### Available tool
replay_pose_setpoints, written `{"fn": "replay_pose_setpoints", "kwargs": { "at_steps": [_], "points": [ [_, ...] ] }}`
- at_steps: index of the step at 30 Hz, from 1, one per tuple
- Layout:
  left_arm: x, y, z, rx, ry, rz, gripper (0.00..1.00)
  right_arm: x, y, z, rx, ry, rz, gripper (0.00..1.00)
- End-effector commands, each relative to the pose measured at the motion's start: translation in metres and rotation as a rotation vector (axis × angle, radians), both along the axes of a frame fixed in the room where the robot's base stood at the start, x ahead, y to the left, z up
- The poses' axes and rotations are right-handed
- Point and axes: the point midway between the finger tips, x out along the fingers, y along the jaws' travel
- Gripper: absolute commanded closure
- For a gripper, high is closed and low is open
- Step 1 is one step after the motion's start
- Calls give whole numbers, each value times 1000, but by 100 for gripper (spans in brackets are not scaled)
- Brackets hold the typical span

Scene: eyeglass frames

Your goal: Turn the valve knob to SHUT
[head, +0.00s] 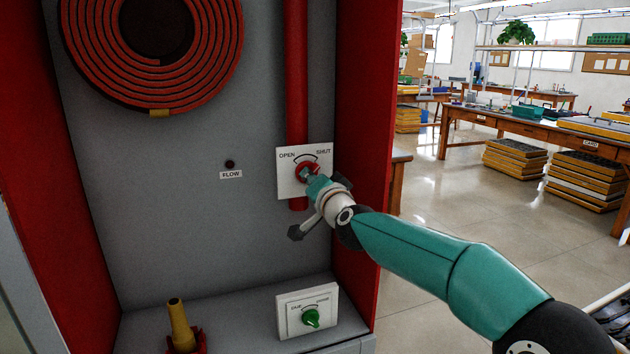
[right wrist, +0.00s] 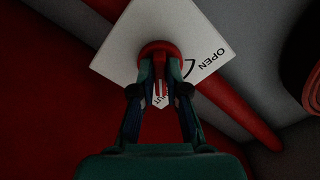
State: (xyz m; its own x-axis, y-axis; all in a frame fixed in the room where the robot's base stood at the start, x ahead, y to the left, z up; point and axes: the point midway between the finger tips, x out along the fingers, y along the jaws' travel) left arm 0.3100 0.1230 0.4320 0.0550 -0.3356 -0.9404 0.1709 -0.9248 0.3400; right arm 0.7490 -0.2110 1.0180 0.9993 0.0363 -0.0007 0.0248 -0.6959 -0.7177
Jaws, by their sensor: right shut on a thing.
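The red valve knob (head: 303,171) sits on a white plate (head: 289,187) marked OPEN on the left and SHUT on the right, on the cabinet's grey back wall. My right gripper (head: 309,177) is at the knob and covers part of it. In the right wrist view the gripper (right wrist: 160,78) is shut on the knob (right wrist: 158,48), and the plate (right wrist: 112,45) shows behind it with OPEN readable and SHUT partly covered. Which way the knob points is hard to tell behind the fingers. My left gripper is not in view.
A red pipe (head: 296,75) runs above and below the plate. A hose reel (head: 90,45) hangs upper left. A FLOW lamp (head: 230,164) is dark. A green knob (head: 311,318) on a second plate and a yellow nozzle (head: 179,325) are below. The red cabinet side (head: 362,130) is close right.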

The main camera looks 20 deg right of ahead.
Motion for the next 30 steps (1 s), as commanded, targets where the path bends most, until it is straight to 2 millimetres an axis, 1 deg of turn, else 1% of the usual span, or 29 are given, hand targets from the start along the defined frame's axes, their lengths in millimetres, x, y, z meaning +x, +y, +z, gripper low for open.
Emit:
{"fn": "replay_pose_setpoints", "kwargs": {
  "at_steps": [6, 7, 11, 12, 23, 26, 30],
  "points": [
    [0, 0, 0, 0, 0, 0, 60, 0, -3, 0, 1, 0, -4, 100],
    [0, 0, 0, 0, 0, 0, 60, 0, -3, -1, 1, 0, -4, 85],
    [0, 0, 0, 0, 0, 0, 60, 0, -2, 0, 1, 0, -4, 63],
    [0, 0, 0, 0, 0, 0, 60, 0, -2, 0, 1, 0, -4, 61],
    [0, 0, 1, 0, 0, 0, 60, -3, -1, 0, -1, 1, -2, 61],
    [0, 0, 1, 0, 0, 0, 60, -9, -2, 0, 0, 1, -2, 61],
    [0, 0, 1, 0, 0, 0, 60, -26, -2, 0, -1, 1, -2, 61]
  ]
}}
